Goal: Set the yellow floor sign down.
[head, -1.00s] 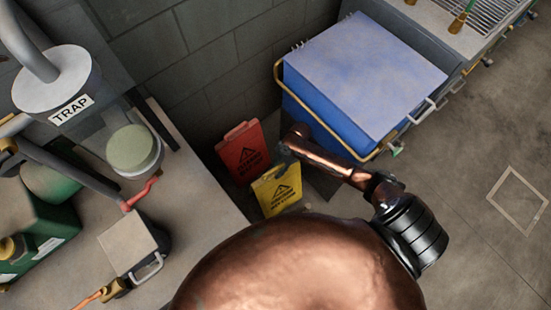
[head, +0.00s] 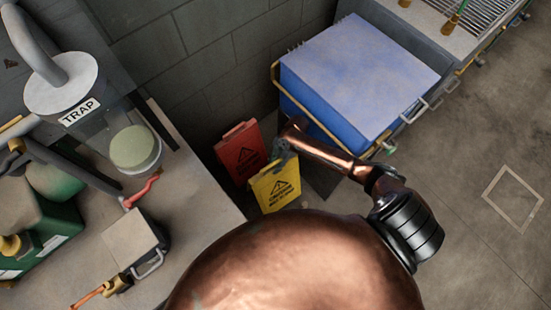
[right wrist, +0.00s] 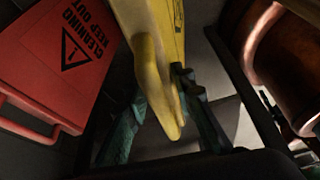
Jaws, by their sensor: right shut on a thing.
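The yellow floor sign (head: 274,188) stands out in the middle of the head view, beside the red sign and low near the wall. My right gripper (head: 281,150) is at its top edge. In the right wrist view the yellow sign (right wrist: 160,60) hangs down between the dark green fingers of my right gripper (right wrist: 165,120), which are shut on its handle end. The sign's lower part is partly hidden by my own body in the head view, so I cannot tell whether it touches the floor. My left gripper is not in view.
A red sign (head: 240,153) stands close left of the yellow one; it also shows in the right wrist view (right wrist: 60,60). A blue-lidded bin (head: 360,75) is at the upper right. A bench (head: 190,200) with a trap and containers fills the left. Open floor lies right.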

